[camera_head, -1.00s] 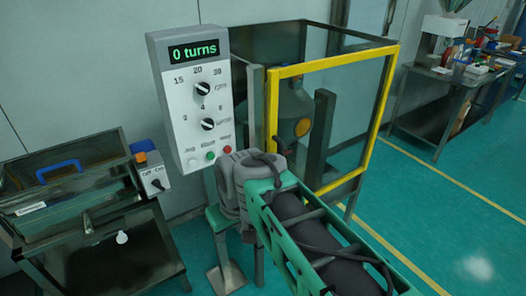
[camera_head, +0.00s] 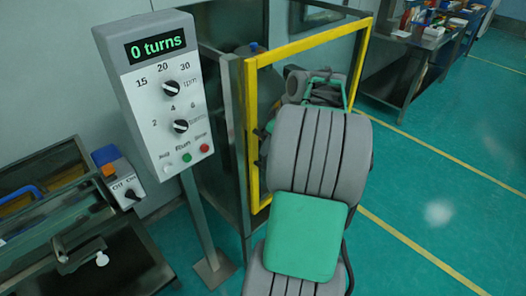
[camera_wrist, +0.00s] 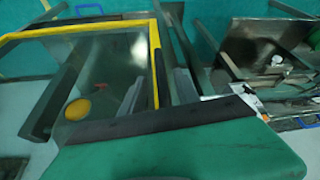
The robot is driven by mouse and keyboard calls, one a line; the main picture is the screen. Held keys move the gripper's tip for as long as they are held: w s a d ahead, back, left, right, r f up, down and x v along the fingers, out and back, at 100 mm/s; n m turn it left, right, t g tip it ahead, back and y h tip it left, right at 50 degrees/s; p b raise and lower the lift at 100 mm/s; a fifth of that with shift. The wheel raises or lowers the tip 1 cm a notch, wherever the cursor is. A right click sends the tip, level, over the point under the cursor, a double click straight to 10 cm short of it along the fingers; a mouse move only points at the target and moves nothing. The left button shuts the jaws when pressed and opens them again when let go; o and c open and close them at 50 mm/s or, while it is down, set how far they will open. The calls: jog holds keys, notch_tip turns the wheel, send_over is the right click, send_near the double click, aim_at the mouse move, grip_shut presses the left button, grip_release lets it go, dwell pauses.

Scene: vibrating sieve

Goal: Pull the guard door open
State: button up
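The guard door (camera_head: 308,43) is a clear panel in a yellow frame on the front of the machine enclosure. Its frame looks in line with the enclosure's top edge, so it seems shut. A small dark part on its left post (camera_head: 262,134) may be the handle; my arm partly covers this area. In the wrist view the yellow-framed door (camera_wrist: 154,62) fills the upper left. My gripper's green body with a dark edge (camera_wrist: 160,122) spans the bottom there. My grey and green arm hides the door's lower right.
A control panel (camera_head: 152,100) reading "0 turns" stands on a post (camera_head: 203,225) left of the door. A switch box (camera_head: 118,178) and a dark bench (camera_head: 120,262) are further left. A table with supplies (camera_head: 410,45) is at the back right. Green floor (camera_head: 440,150) is clear at right.

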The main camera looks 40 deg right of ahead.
aim_at(264, 165)
jog(key=x, duration=0.5)
jog(key=shift+w+f+p, duration=0.15)
jog(key=shift+f+p, duration=0.1)
jog(key=shift+p, duration=0.05)
grip_shut()
dwell(1.0)
